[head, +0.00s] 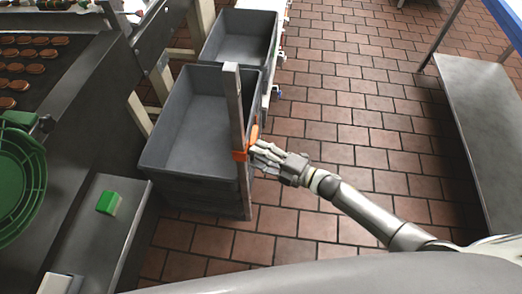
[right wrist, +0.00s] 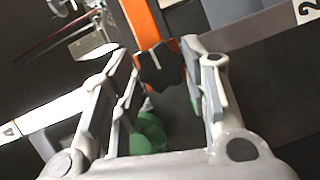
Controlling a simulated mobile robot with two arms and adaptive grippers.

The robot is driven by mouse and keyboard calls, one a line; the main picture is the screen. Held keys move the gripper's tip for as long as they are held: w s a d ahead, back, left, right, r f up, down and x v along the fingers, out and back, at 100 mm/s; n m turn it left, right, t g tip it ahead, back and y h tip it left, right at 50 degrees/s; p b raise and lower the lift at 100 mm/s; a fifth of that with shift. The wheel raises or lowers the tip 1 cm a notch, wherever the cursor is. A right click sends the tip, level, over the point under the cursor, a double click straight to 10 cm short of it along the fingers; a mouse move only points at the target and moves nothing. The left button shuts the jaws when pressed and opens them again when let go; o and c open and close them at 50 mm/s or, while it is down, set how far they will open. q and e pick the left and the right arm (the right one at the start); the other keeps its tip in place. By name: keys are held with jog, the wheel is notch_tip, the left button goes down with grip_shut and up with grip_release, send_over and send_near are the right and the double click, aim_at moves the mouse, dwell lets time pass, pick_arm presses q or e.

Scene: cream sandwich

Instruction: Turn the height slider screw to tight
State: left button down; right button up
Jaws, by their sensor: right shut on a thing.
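The height slider is an orange clamp (head: 240,155) around an upright grey post (head: 235,105) in the head view. Its orange body (right wrist: 141,20) also shows in the right wrist view. The screw is a black lobed knob (right wrist: 160,70) on the slider, between my right fingertips. My right gripper (head: 257,152) reaches the slider from the right and is shut on the screw. In the right wrist view, its fingers (right wrist: 160,62) stand on both sides of the knob. The knob is hidden in the head view. My left gripper is not in view.
Grey crates (head: 160,160) stand just behind and left of the post, with another crate (head: 240,40) farther back. A dark machine with a green round part (head: 20,185) and a green button (head: 108,203) is at left. A metal table (head: 480,120) is at right; tiled floor between is clear.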

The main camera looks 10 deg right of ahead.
jog(key=shift+r+m, duration=0.1)
jog(key=shift+m, duration=0.3)
jog(key=o, duration=1)
jog(key=v, duration=1.2)
jog(key=shift+r, duration=0.1)
jog(key=shift+w+d, duration=0.1)
